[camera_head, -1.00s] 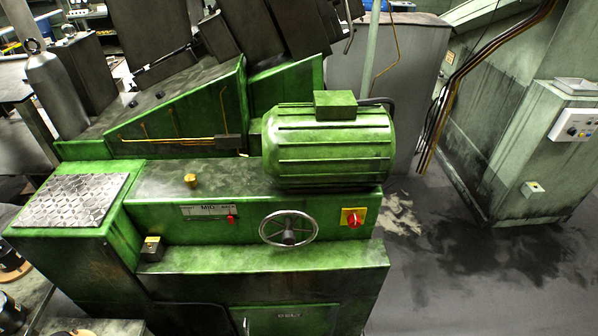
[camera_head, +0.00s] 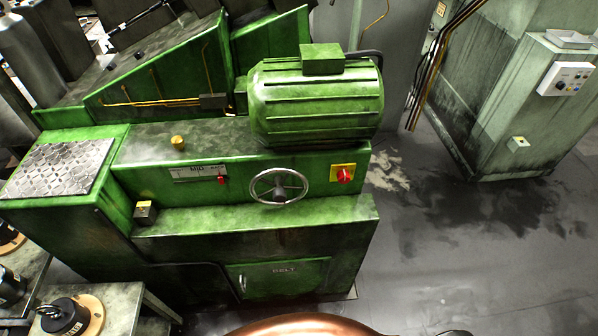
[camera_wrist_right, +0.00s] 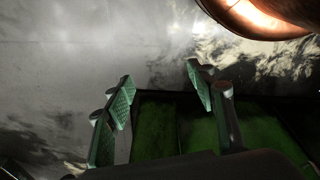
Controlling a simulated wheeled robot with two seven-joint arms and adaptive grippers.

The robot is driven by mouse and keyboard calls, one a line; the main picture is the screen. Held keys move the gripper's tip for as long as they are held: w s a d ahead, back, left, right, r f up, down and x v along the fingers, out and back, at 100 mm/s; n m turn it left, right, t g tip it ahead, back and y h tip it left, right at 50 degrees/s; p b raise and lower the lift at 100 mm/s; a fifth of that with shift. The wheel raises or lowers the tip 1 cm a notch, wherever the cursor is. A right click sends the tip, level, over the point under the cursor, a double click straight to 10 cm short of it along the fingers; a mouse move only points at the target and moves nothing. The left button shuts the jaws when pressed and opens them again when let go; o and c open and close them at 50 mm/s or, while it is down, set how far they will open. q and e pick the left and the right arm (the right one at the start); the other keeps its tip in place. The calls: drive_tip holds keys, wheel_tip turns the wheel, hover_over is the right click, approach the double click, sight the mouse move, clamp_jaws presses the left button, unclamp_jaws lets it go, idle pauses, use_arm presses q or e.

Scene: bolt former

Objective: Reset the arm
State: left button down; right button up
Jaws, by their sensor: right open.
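My right gripper (camera_wrist_right: 160,95) shows in the right wrist view with its two green-padded fingers spread apart. Nothing is between them. Beyond the fingers are grey floor and a dark green surface (camera_wrist_right: 155,135). Neither gripper shows in the head view, and my left gripper is in no view. A green machine (camera_head: 230,222) with a ribbed motor (camera_head: 315,105), a handwheel (camera_head: 279,187) and a red switch on a yellow plate (camera_head: 343,174) fills the left and middle of the head view.
A copper-coloured rounded thing (camera_head: 305,325) is at the bottom edge of the head view. A grey-green cabinet (camera_head: 525,110) with a control box stands at the right. A low bench (camera_head: 115,305) with round parts is at lower left. Stained floor (camera_head: 470,250) is open at lower right.

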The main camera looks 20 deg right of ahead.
drive_tip(key=s+f, duration=0.8)
drive_tip(key=s, duration=0.5)
drive_tip(key=shift+s+d+f+g, duration=0.15)
drive_tip(key=shift+f+g, duration=0.05)
drive_tip(key=shift+g, duration=0.2)
